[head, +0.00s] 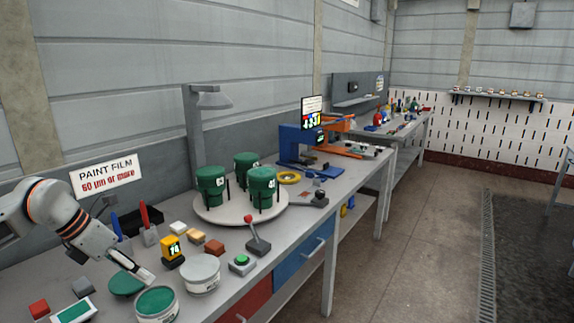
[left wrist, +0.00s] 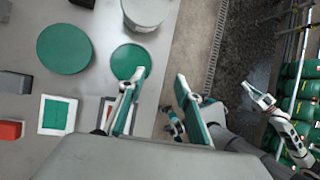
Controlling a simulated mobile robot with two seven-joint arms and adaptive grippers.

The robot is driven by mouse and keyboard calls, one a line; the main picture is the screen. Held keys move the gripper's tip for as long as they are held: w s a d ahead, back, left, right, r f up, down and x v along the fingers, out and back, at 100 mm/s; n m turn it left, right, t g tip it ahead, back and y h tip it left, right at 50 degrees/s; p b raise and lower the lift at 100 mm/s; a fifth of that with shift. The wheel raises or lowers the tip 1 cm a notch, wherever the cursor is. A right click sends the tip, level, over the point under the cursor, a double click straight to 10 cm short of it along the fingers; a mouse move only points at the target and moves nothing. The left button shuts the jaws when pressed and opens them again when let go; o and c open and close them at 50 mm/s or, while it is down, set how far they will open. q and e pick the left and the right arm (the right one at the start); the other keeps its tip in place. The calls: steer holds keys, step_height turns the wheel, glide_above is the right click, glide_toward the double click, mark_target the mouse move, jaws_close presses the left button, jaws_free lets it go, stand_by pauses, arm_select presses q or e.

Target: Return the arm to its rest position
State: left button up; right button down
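My left arm (head: 70,222) comes in from the left in the head view. Its gripper (head: 140,272) hangs above the bench, by the green disc and the green-topped can. In the left wrist view the two fingers of my left gripper (left wrist: 156,100) are spread apart, with nothing seen between them. Another white arm with dark rings (left wrist: 292,135) shows at the right of the left wrist view and seems to be my right arm. Its small pale end (left wrist: 258,97) does not show clearly whether it is open or shut. My right arm is not seen in the head view.
Near the gripper are a green disc (head: 124,285), a green-topped can (head: 156,304), a grey can (head: 201,275) and a green-faced panel (head: 75,312). Green pots stand on a round turntable (head: 220,216). A sign (head: 107,175) stands behind the arm. The floor on the right is clear.

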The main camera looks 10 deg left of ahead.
arm_select(q)
steer(key=s+d+f+n+t+h, duration=0.1)
steer(key=d+f+n+t+h, duration=0.2)
steer(key=d, duration=0.6)
steer(key=s+d+n+h, duration=0.1)
steer(key=d+n+h, duration=0.3)
steer(key=d, duration=0.5)
steer(key=d+f+n+t+h, duration=0.25)
steer(key=d+h, duration=0.25)
steer(key=d, duration=0.4)
steer(key=s+a+f+n+t+y, duration=0.1)
steer(key=a+f+n+t+y, duration=0.15)
steer(key=f+n+y, duration=0.4)
steer(key=s+a+f+n+t+y, duration=0.2)
steer(key=f+n+t+y, duration=0.15)
steer(key=f+n, duration=0.55)
steer(key=s+a+f+n+g+y, duration=0.2)
steer(key=s+f+n+g+y, duration=0.2)
steer(key=s+f+n, duration=0.7)
steer(key=s+f+g, duration=0.1)
steer(key=s+f, duration=0.2)
steer(key=f, duration=0.1)
steer(key=shift+s+a+n, duration=0.25)
steer(key=shift+s+n, duration=0.05)
